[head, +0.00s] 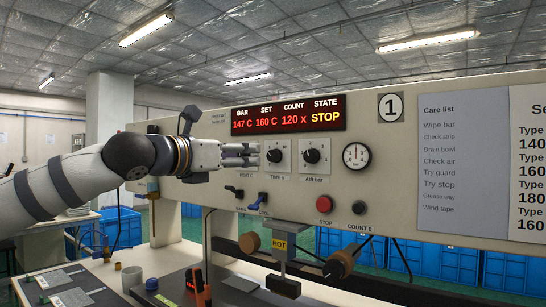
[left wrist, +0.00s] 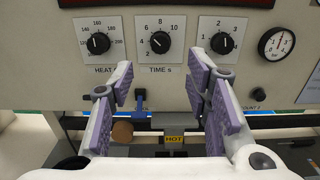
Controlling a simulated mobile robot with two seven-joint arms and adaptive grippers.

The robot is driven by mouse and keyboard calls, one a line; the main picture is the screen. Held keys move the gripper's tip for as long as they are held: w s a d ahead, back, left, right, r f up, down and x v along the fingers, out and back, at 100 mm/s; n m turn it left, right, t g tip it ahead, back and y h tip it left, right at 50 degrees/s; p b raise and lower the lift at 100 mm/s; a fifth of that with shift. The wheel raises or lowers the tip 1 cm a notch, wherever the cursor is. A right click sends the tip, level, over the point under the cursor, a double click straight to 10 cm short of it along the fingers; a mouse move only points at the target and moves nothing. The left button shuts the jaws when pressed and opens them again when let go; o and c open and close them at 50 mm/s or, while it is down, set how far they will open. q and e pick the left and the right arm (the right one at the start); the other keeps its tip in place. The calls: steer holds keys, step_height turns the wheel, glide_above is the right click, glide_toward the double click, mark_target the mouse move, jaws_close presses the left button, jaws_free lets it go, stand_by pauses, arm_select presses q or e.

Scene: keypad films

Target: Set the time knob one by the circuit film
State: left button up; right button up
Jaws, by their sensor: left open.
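The time knob (head: 276,156) is a black dial on a white plate marked "TIME s", on the cream machine panel. In the left wrist view the time knob (left wrist: 160,42) sits ahead, between the heat knob (left wrist: 98,43) and the air knob (left wrist: 225,43); its pale pointer leans to the upper left. My left gripper (head: 250,154) is before the panel, just left of the time knob in the head view, and covers the heat knob. Its purple-padded fingers (left wrist: 163,88) are open with nothing between them. I cannot make out a circuit film for certain. My right gripper is not in view.
The display (head: 289,115) reads 147 C, 160 C, 120 x and STOP. A red stop button (head: 324,204), blue lever (head: 258,202) and pressure gauge (head: 356,155) are on the panel. Below are a HOT bar (head: 280,245), orange-handled tool (head: 199,287) and white cup (head: 132,277).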

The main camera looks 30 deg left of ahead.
mark_target(271, 156)
arm_select(q)
steer(key=w, duration=0.9)
steer(key=shift+w+d+f, duration=0.15)
steer(key=shift+w+d, duration=0.1)
steer(key=shift+d, duration=0.15)
jaws_close()
